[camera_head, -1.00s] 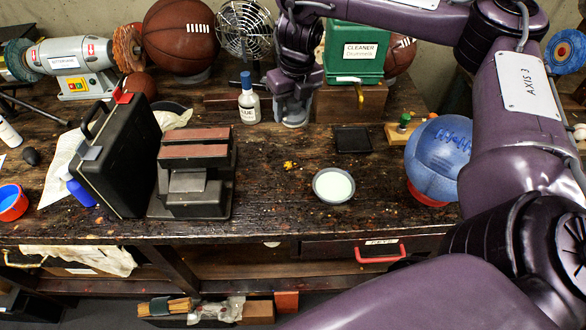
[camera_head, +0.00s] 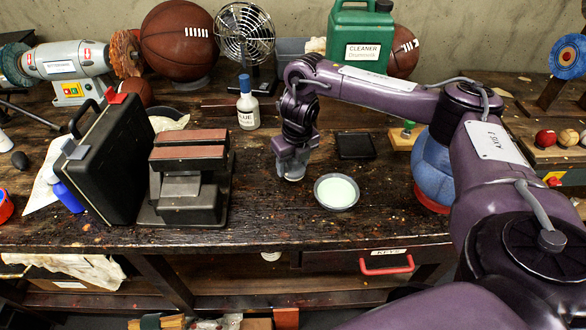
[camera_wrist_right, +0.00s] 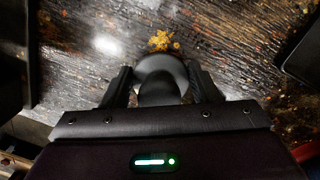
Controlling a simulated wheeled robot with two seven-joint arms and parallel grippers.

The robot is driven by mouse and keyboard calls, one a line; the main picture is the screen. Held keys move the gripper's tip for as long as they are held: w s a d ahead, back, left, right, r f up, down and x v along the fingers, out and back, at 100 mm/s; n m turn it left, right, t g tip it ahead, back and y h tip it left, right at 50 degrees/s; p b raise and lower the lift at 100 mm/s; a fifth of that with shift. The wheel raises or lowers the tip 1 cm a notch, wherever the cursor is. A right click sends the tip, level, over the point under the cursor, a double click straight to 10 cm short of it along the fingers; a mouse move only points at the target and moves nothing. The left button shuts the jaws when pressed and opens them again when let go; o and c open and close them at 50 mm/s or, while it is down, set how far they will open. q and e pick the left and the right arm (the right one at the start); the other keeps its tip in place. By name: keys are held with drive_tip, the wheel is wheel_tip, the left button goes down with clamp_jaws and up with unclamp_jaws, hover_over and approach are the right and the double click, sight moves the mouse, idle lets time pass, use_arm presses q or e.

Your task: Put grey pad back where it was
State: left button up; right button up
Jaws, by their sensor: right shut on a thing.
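My right gripper (camera_head: 291,158) is shut on the grey pad (camera_head: 293,175), a small round pad, over the bench left of a bowl of pale green stuff (camera_head: 337,192). In the right wrist view the pad (camera_wrist_right: 160,68) shows as a grey disc with a darker knob between the two fingers (camera_wrist_right: 158,86). Whether the pad touches the bench or hangs just above it, I cannot tell. My left gripper is not in view.
A small black square mat or tray (camera_head: 355,145) lies behind the bowl. A vise-like block (camera_head: 190,180) and black case (camera_head: 112,160) stand left. A white bottle (camera_head: 247,105) stands behind, a blue ball (camera_head: 432,165) right. Yellow crumbs (camera_wrist_right: 163,41) lie near the pad.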

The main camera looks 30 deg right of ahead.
drive_tip(key=shift+f, duration=0.95)
drive_tip(key=o, duration=0.9)
drive_tip(key=shift+f, duration=0.15)
